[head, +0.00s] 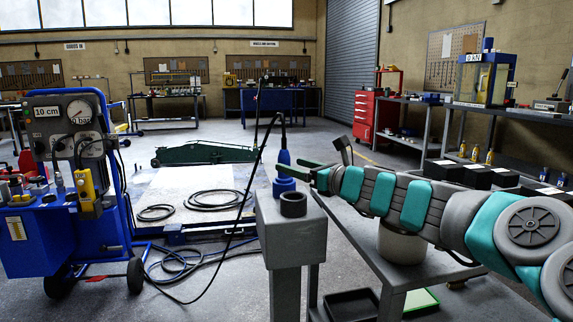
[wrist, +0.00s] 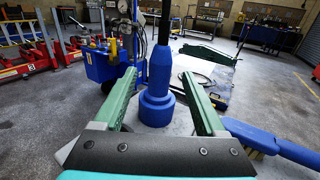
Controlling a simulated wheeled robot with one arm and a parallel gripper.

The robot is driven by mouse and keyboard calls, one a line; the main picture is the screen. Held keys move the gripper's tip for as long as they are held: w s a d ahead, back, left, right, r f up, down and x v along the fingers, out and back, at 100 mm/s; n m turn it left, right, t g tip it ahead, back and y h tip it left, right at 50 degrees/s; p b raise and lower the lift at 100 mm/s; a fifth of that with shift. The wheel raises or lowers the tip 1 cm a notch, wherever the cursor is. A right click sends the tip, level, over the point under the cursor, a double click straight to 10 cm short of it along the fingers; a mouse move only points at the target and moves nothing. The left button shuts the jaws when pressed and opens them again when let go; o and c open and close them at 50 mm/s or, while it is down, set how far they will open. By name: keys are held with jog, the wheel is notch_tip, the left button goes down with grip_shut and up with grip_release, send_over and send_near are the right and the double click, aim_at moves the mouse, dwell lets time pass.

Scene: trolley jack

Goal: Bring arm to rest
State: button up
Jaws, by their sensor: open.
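My arm reaches in from the right in the head view, and my gripper (head: 294,170) is at its end, beside a blue nozzle-like piece (head: 284,184). In the wrist view the two green fingers of my gripper (wrist: 160,76) are spread apart. The blue piece (wrist: 158,88) stands upright between them in that picture, with gaps on both sides. A dark hose or cable rises from its top. In the head view it stands at the top of a grey pedestal (head: 289,235); whether it rests there or in a socket is hard to tell.
A blue gauge cart (head: 38,245) stands at the left. A grey bench (head: 360,262) lies under my arm, with a pale round container (head: 401,243) on or beside it. A green trolley jack (head: 205,153) is farther back.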

jog(key=shift+s+d, duration=0.2)
jog(key=shift+s, duration=0.05)
